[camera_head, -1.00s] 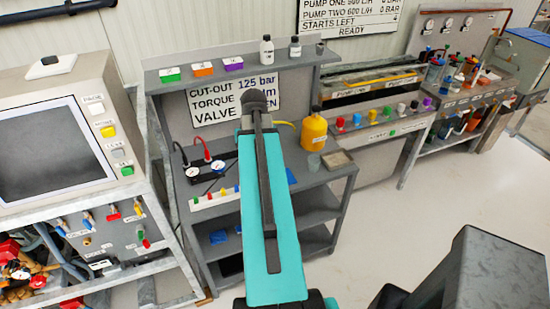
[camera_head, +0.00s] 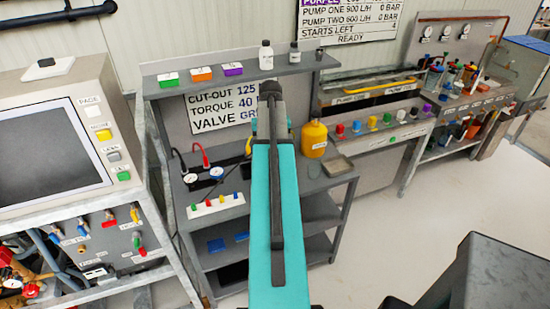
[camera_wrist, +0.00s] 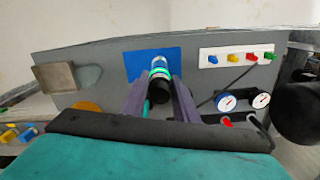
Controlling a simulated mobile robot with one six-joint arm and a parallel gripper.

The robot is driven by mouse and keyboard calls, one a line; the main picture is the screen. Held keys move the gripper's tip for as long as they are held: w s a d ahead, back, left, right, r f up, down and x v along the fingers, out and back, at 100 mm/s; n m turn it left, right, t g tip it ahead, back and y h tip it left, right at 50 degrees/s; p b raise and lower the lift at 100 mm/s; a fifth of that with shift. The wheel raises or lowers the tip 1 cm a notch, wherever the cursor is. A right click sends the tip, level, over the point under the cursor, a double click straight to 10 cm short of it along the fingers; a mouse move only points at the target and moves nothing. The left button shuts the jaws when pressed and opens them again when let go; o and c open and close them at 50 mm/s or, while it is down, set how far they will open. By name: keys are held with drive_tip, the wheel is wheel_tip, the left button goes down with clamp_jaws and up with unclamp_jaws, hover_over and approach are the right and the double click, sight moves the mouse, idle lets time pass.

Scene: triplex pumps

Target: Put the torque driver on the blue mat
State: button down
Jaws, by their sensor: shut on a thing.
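The torque driver (camera_wrist: 160,72) shows in the wrist view as a short cylinder with a black end, a silver body and a glowing green ring. My gripper (camera_wrist: 160,88) is shut on it, with a dark finger on each side. The blue mat (camera_wrist: 136,64) lies on the grey bench top behind the driver in that view. The driver overlaps the mat in the picture; I cannot tell whether it touches it. In the head view my teal arm hides the driver, the mat and my fingers.
On the bench are a white strip of coloured knobs (camera_head: 218,205), dial gauges (camera_head: 216,173), a yellow bottle (camera_head: 314,139) and a shallow tray (camera_head: 337,165). A raised shelf (camera_head: 240,72) with small boxes and bottles stands behind. In the wrist view the knob strip (camera_wrist: 237,56) lies right of the mat.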

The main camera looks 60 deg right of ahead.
drive_tip(key=shift+w+d+f, duration=0.1)
drive_tip(key=shift+d, duration=1.2)
drive_tip(key=f+b, duration=0.3)
drive_tip(key=shift+d+f, duration=0.25)
drive_tip(key=shift+f, duration=0.05)
drive_tip(key=c, duration=1.4)
unclamp_jaws()
drive_tip(key=shift+r, duration=0.1)
wheel_tip(320, 180, up, 12)
drive_tip(key=p, duration=0.7)
